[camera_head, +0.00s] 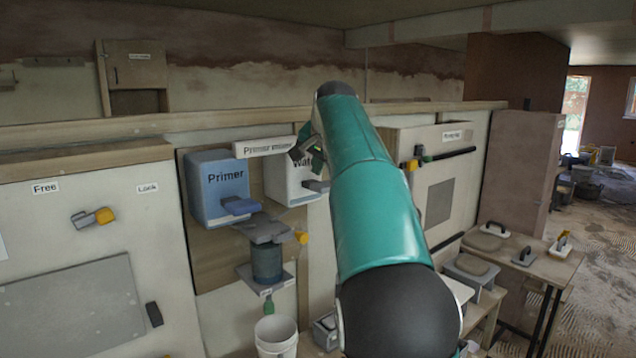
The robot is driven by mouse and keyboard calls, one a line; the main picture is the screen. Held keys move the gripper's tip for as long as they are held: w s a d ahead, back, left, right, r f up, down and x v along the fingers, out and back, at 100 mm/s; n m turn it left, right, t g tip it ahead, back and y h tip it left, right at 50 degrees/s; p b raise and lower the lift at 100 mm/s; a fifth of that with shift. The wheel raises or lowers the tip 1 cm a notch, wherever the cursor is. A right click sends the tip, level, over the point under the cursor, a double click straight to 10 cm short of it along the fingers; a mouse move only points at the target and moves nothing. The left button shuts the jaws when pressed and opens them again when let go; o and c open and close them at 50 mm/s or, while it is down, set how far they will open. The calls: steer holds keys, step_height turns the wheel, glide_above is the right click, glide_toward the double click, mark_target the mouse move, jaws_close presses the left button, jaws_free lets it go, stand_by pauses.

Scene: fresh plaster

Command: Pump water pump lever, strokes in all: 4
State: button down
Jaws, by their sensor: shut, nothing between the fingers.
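The water pump (283,182) is a white box on the wooden back panel. My teal arm hides the pump's right side.
Below are a dark cylindrical container (267,263) and a white bucket (276,338). A bench with trowels (525,254) stands at right. Open floor lies at far right.

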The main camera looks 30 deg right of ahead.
mark_target(318, 182)
steer(key=shift+r, duration=0.15)
steer(key=shift+w+r, duration=0.2)
steer(key=shift+r, duration=1.95)
steer(key=shift+s+r, duration=0.1)
steer(key=shift+r, duration=0.15)
